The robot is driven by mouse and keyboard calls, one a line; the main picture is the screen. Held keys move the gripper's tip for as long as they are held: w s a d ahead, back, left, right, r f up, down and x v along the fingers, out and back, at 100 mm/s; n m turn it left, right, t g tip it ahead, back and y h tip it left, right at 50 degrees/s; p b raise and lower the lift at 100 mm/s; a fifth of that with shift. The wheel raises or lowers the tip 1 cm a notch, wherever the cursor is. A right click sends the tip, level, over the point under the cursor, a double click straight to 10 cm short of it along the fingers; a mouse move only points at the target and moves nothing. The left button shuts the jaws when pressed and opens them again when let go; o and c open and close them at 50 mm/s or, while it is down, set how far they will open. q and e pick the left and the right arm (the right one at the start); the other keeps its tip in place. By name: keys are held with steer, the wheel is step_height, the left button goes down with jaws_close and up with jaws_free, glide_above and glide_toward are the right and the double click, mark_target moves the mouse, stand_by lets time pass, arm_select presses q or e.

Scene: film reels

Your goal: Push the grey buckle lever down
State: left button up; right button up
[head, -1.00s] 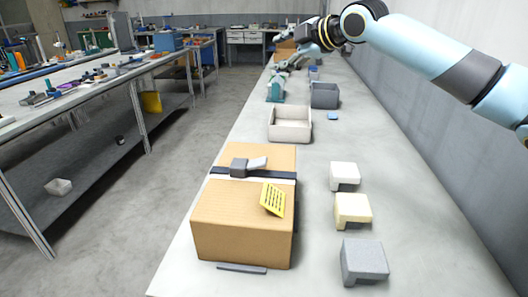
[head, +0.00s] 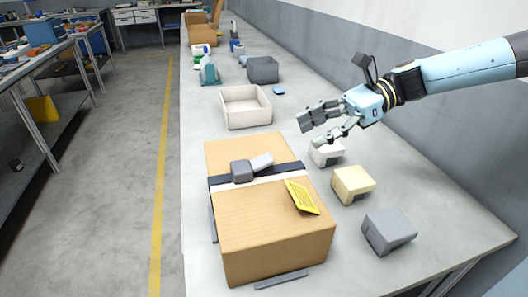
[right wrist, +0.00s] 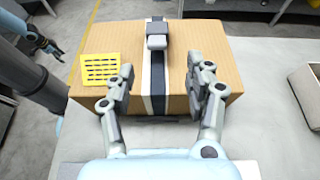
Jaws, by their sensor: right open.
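A cardboard box (head: 272,230) stands on the table with a dark strap (head: 285,170) and a white band across its top. The buckle (head: 241,172) is a dark grey block on the strap. Its light grey lever (head: 262,161) sticks out to the right and looks tilted up. In the right wrist view the lever (right wrist: 157,42) lies beyond the fingertips, roughly midway between them. My right gripper (head: 313,132) is open and empty, right of the buckle and apart from it. A dark gripper, apparently my left (right wrist: 48,45), hangs at the left of the right wrist view; its jaws are unclear.
A yellow slotted card (head: 302,196) lies on the box's near right part. White (head: 326,153), cream (head: 352,184) and grey (head: 389,231) blocks stand right of the box. A pale tray (head: 246,121) stands behind it, with a dark bin (head: 262,70) farther back.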

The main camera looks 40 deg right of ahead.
mark_target(270, 156)
steer(key=b+x, duration=0.2)
steer(key=x, duration=0.1)
steer(key=b+x, duration=0.2)
steer(key=x, duration=0.1)
steer(key=b+x, duration=0.2)
steer(key=x, duration=0.1)
steer(key=shift+s+a+f, duration=0.15)
steer(key=shift+a+f, duration=0.15)
steer(key=shift+f, duration=0.25)
steer(key=shift+w+a+b, duration=0.2)
steer(key=shift+a+b, duration=0.2)
arm_select(q)
step_height(270, 156, down, 7)
steer(key=shift+s+d, duration=0.2)
steer(key=shift+s, duration=0.15)
steer(key=shift+r, duration=0.1)
